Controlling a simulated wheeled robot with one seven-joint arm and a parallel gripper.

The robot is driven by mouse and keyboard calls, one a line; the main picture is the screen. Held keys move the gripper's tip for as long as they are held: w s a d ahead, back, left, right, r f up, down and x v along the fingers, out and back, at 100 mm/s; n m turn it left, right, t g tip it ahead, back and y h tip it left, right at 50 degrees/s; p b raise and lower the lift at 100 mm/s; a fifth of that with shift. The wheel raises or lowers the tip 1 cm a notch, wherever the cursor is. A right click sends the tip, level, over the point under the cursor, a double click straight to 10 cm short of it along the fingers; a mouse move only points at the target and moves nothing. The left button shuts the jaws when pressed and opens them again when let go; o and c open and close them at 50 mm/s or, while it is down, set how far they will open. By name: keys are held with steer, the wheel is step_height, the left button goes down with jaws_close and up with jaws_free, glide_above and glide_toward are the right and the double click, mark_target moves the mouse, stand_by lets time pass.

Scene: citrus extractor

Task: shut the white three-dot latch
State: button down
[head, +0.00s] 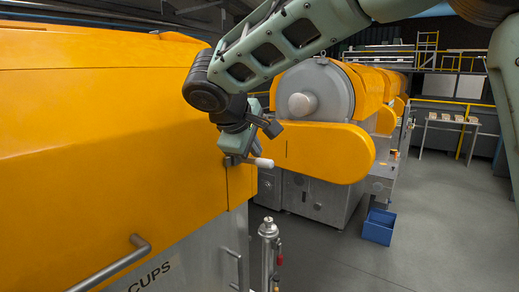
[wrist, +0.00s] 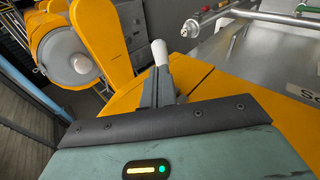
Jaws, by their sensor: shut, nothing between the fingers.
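The latch shows as a white rounded handle (head: 264,162) on a dark round mount (head: 232,160) at the right end of the orange cover. The handle sticks out to the right, roughly level. No dots can be made out on it. My gripper (head: 241,151) is right at the latch, just above and against the mount as far as I can tell. In the wrist view the white handle (wrist: 160,52) shows just past my closed fingers (wrist: 158,80). The fingers hold nothing and hide the latch's base. Whether they touch the handle is unclear.
The orange cover (head: 100,110) fills the left, with a bar handle (head: 110,265) below it. A second orange machine (head: 320,150) stands behind. A metal post (head: 268,250) rises below the latch. A blue bin (head: 379,226) sits on the open floor at right.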

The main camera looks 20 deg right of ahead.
mark_target(264, 161)
steer(key=shift+p+x, duration=0.6)
steer(key=shift+x, duration=1.3)
